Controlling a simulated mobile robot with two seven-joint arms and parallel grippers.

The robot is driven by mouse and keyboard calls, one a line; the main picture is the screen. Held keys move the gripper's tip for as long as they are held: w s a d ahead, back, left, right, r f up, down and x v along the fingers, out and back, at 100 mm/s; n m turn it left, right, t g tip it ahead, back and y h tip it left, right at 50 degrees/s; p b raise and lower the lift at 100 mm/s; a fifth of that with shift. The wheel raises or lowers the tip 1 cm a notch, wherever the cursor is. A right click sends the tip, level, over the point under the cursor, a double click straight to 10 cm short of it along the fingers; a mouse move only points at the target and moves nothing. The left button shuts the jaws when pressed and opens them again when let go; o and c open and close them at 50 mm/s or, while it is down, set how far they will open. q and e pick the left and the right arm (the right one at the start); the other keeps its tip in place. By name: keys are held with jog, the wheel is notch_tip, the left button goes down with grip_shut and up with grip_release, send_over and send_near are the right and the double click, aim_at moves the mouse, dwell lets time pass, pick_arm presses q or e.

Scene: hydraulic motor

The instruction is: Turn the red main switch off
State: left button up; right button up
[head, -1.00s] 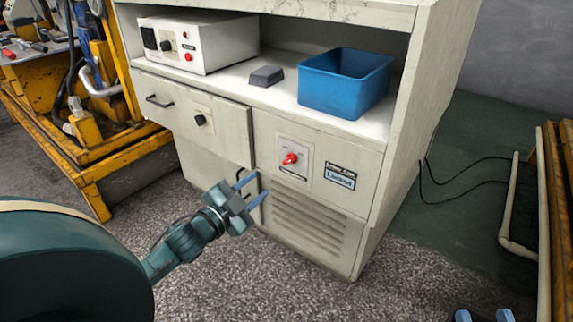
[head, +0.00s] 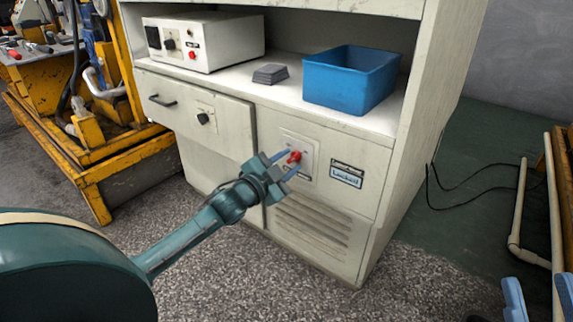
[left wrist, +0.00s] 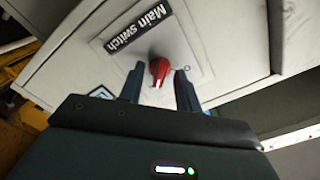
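The red main switch (head: 294,157) is a rotary knob on a light plate on the front of the cream cabinet (head: 330,215). In the left wrist view the red knob (left wrist: 160,69) sits below a black "Main switch" label (left wrist: 136,27). My left gripper (head: 287,163) is open, its two blue fingers on either side of the knob. In the left wrist view its fingers (left wrist: 159,88) are apart, with a gap to the knob on both sides. My right gripper (head: 538,297) shows only partly at the lower right corner, with two blue fingers apart.
A "Locked" sign (head: 347,174) is right of the switch plate. A blue bin (head: 350,82), dark grey stacked pieces (head: 270,74) and a white control box (head: 205,42) stand on the shelf above. A drawer handle (head: 162,102) sticks out at left. Yellow machinery (head: 95,150) stands farther left.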

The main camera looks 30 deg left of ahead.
pick_arm(q)
jog(key=shift+c, duration=0.3)
grip_shut()
